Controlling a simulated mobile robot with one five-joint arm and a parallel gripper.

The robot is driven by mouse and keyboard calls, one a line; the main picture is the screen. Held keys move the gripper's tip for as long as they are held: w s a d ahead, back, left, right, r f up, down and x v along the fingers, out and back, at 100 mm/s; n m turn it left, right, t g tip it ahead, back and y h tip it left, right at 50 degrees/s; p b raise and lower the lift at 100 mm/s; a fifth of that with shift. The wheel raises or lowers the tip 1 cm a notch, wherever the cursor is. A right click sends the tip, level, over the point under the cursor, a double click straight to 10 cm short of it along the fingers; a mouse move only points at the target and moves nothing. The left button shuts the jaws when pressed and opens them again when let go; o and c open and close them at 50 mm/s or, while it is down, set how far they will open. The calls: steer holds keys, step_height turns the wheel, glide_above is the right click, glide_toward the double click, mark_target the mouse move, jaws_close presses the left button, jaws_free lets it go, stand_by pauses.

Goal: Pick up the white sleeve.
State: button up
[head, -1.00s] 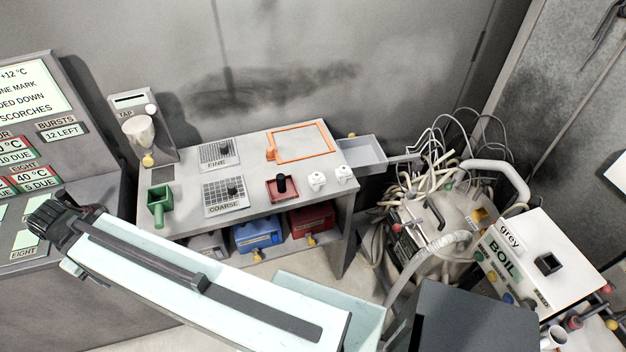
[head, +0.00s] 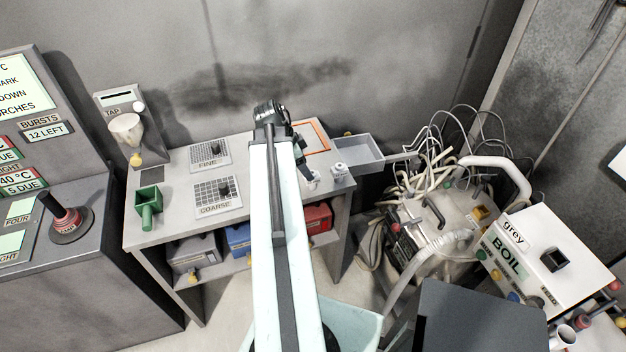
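A white hollow piece (head: 563,337) shows at the lower right edge. I cannot tell which of these is the white sleeve. My gripper (head: 270,112) is over the back of the bench, beyond and to the left of the white pieces and apart from them. It is seen from behind, so its fingers and opening are unclear.
The bench (head: 180,215) holds a green scoop (head: 148,203), a fine grid (head: 208,154), a coarse grid (head: 217,196) and an orange frame (head: 318,136). A grey tray (head: 358,149) juts from its right end. A BOIL box (head: 545,255) and tangled hoses stand right.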

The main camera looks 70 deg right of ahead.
steer(key=shift+b+x, duration=1.15)
steer(key=b+x, duration=0.1)
steer(key=x, duration=0.1)
steer(key=b+x, duration=0.3)
steer(key=b, duration=0.1)
steer(key=shift+w+d+f, duration=0.15)
steer(key=shift+w+f, duration=0.1)
steer(key=shift+f, duration=0.25)
steer(key=shift+r, duration=0.2)
jaws_close()
step_height(320, 180, up, 10)
steer(key=p, duration=1)
steer(key=shift+r, duration=0.2)
